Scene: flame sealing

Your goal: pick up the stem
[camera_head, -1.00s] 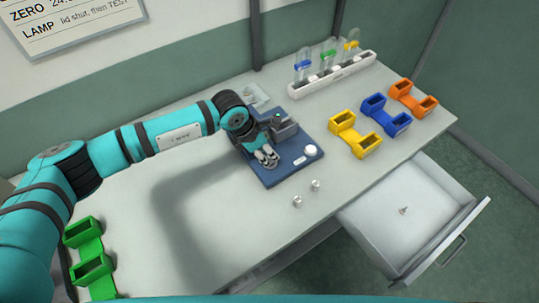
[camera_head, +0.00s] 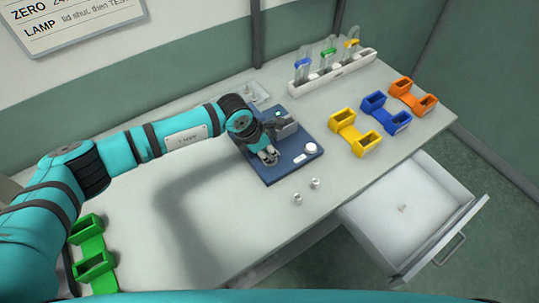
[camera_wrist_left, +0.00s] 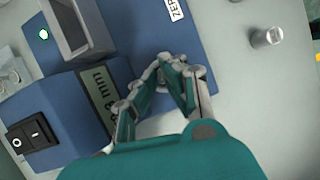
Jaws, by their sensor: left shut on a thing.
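My left gripper (camera_head: 268,157) reaches down over the blue instrument (camera_head: 290,170) in the middle of the table. In the left wrist view its fingertips (camera_wrist_left: 176,72) are drawn together over the blue base, beside the display block. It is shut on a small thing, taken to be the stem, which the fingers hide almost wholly. I cannot tell whether the stem is lifted clear of the base. My right gripper is not in view.
Two small metal pieces (camera_head: 306,191) stand in front of the instrument. A white rack (camera_head: 333,72) holds tubes at the back. Yellow (camera_head: 355,133), blue (camera_head: 386,114) and orange (camera_head: 412,96) holders stand right, a green one (camera_head: 94,258) left. An open drawer (camera_head: 405,240) juts out.

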